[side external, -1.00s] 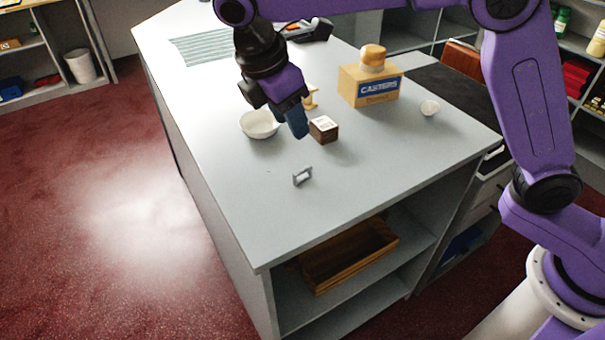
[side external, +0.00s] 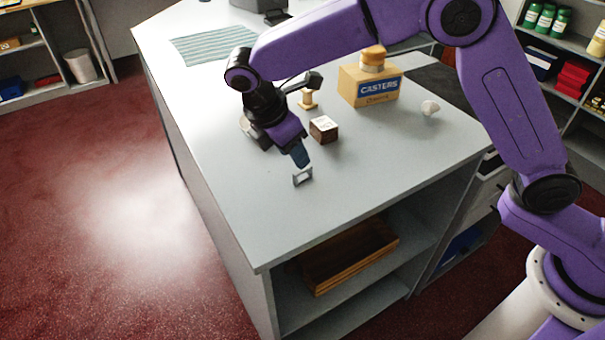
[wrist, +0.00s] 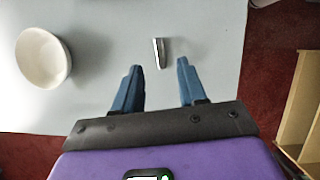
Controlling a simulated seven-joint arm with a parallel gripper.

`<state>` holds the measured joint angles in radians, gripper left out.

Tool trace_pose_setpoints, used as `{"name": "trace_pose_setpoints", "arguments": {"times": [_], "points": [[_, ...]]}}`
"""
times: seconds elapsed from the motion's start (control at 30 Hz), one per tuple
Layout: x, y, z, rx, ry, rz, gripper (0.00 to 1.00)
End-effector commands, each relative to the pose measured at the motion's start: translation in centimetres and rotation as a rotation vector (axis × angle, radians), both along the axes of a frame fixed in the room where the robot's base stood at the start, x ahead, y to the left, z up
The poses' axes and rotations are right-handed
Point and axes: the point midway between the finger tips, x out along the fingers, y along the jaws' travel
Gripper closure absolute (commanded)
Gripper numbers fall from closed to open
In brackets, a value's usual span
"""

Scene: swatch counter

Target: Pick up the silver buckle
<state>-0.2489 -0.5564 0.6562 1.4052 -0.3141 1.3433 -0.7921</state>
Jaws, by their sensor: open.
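The silver buckle (side external: 302,177) is a small rectangular frame standing upright on the grey counter. In the wrist view the buckle (wrist: 159,52) shows narrow and edge-on, just ahead of the fingertips and roughly between their lines. My gripper (side external: 302,161) is low over the counter, just behind and above the buckle in the side view. In the wrist view its two blue fingers (wrist: 158,68) are apart with nothing between them. I cannot tell from the side view exactly how high the fingertips are above the buckle.
A brown block (side external: 323,130) stands close behind the gripper. A white bowl (wrist: 44,58) is left of the buckle in the wrist view. A casters box (side external: 369,87) and a small white item (side external: 430,108) are farther back. The counter in front of the buckle is clear.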

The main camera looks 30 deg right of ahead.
Motion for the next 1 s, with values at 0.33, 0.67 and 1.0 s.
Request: {"name": "trace_pose_setpoints", "arguments": {"times": [0.33, 0.67, 1.0], "points": [[0.1, -1.0, -2.5, -0.001, 0.001, -0.002, 0.58], [0.4, -2.4, -6.2, 0.0, 0.0, -0.001, 0.58], [0.4, -2.5, -6.4, 0.001, 0.0, -0.001, 0.78]]}}
